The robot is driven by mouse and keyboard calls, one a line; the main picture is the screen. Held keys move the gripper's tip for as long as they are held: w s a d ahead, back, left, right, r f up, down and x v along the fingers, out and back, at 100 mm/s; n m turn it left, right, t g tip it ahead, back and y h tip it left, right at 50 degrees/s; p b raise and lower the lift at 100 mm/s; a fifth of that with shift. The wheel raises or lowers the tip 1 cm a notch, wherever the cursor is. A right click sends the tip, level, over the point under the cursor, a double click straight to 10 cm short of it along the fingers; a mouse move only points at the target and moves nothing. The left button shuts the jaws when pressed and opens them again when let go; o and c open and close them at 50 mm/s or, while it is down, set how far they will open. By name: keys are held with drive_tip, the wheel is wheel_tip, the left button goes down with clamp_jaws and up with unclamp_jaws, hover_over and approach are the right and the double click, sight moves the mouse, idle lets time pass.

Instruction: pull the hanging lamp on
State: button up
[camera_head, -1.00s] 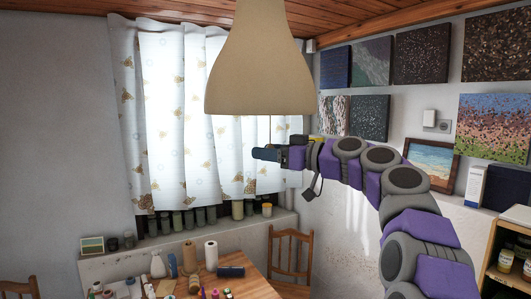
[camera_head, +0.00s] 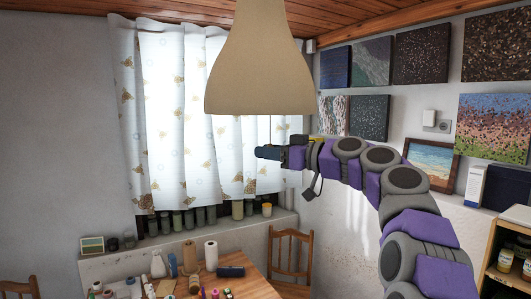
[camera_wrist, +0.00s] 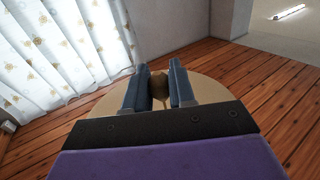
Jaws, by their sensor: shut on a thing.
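The hanging lamp (camera_head: 259,75) has a beige bell-shaped shade and hangs from above at the top middle of the head view. No glow shows on it. A thin pull cord (camera_head: 270,130) drops from under the shade to my gripper (camera_head: 264,152). My gripper is just below the shade, apart from it, and shut on the cord. In the wrist view my gripper's two blue-grey fingers (camera_wrist: 160,72) stand in front of the beige shade (camera_wrist: 208,91). A brown round thing (camera_wrist: 159,84) shows between them; I cannot tell whether it is the cord's knob. The cord's lower end is hidden.
A curtained window (camera_head: 185,115) is behind the lamp, with jars on the sill (camera_head: 190,216) below. A cluttered wooden table (camera_head: 250,288) and a chair (camera_head: 290,250) stand below. Pictures hang on the right wall, and a shelf (camera_head: 505,250) is at the right edge.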

drive_tip(key=shift+f+b, duration=1.05)
drive_tip(key=shift+b, duration=0.1)
drive_tip(key=o, duration=1)
drive_tip(key=shift+w, duration=0.1)
drive_tip(key=shift+d, duration=0.1)
drive_tip(key=b+v, duration=0.3)
drive_tip(key=v, duration=0.6)
